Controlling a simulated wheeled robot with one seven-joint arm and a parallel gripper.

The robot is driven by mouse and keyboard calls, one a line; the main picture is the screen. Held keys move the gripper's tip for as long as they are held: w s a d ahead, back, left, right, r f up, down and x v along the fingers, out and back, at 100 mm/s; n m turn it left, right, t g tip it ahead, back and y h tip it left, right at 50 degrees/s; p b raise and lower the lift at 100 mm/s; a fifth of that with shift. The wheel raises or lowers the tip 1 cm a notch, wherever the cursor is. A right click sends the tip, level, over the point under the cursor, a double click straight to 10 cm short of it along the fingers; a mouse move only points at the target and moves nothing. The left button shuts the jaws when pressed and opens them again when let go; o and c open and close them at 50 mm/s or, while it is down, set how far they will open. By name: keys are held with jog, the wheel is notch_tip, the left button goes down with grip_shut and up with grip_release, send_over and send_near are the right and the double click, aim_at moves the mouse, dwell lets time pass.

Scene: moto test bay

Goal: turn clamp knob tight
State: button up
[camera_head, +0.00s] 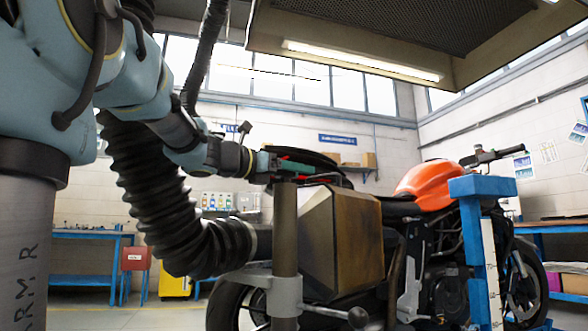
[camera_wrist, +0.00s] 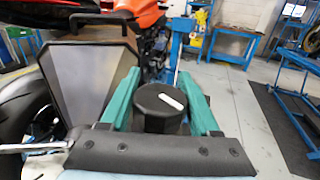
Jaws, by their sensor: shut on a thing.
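The clamp knob (camera_wrist: 153,118) is a dark cylinder with a white mark on its top, seen from above in the wrist view. My gripper (camera_wrist: 158,82) has its two green fingers on either side of the knob and is shut on it. In the head view my gripper (camera_head: 290,169) reaches in level from the left, at the top of an upright metal post (camera_head: 285,230). The knob is hard to make out there behind the fingers. A clamp bar (camera_head: 252,278) crosses the lower post, with a ball-ended lever (camera_head: 357,317) beside it.
A motorcycle with an orange tank (camera_head: 427,184) stands behind the post. A boxy metal case (camera_head: 342,240) is close right of the post. A blue stand (camera_head: 478,245) is further right. A thick black hose (camera_head: 160,205) hangs near my arm. Open floor shows right in the wrist view.

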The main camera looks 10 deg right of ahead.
jog(key=shift+m+g+h, duration=0.3)
jog(key=shift+g, duration=0.1)
jog(key=o, duration=1.4)
jog(key=shift+c, duration=0.2)
jog(key=shift+s, duration=0.1)
jog(key=p+v, duration=0.3)
jog(key=v, duration=0.7)
jog(key=shift+a, duration=0.35)
jog(key=shift+s, duration=0.15)
